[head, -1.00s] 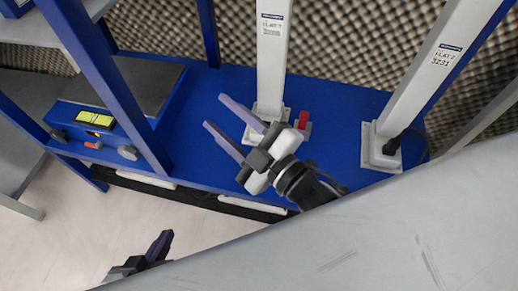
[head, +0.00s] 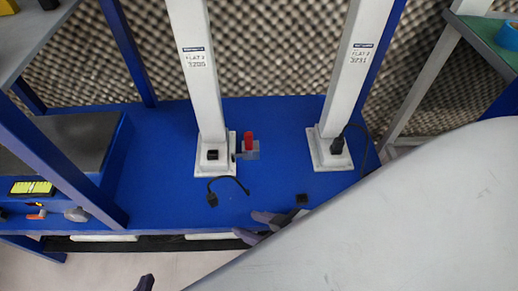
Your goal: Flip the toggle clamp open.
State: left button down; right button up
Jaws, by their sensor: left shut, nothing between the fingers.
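The toggle clamp shows as a red handle (head: 249,140) on a small grey base (head: 252,155), on the blue bench top just right of the left white post's foot. The handle points toward the back of the bench; its exact tilt is hard to tell. My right gripper (head: 258,228) is at the bench's front edge, below the clamp and apart from it. Its two fingers are spread and empty; the rest is hidden behind a large pale surface. My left gripper (head: 145,283) only shows its fingertips at the bottom edge, shut and empty, off the bench.
Two white posts (head: 200,80) (head: 352,75) stand on the blue bench (head: 285,120). A grey device (head: 70,150) with a yellow display is at left.

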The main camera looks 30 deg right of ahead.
aim_at(248, 135)
jog(key=z, duration=0.5)
jog(key=k, duration=0.25)
jog(key=z, duration=0.45)
